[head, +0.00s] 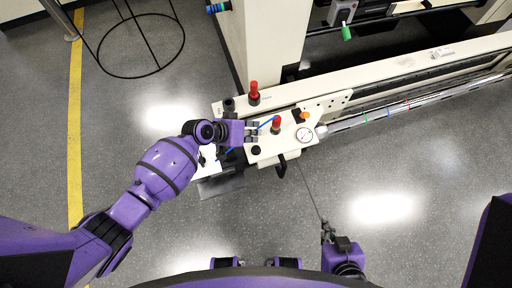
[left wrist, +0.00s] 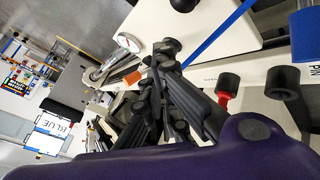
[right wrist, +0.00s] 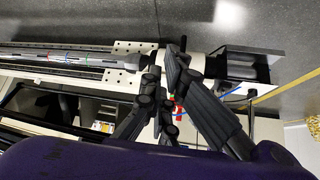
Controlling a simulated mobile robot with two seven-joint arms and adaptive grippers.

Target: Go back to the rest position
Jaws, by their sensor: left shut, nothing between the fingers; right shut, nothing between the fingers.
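My left gripper (head: 252,131) reaches in from the left over the left end of a cream machine panel (head: 268,150). It is shut with nothing between the fingers, close to a red knob (head: 276,124) and a blue strip (head: 267,122); contact cannot be told. Its dark fingers (left wrist: 165,52) fill the middle of the left wrist view, near a dial gauge (left wrist: 128,42). My right gripper (head: 328,232) is shut and empty, over the floor below the panel in the head view. Its fingers (right wrist: 168,70) also show in the right wrist view.
A second red knob (head: 253,93) stands behind the panel. A round gauge (head: 304,134) and a black knob (head: 256,150) are on it. A long rail (head: 405,104) runs right. A wire stand (head: 140,40) is at upper left. The grey floor at right is clear.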

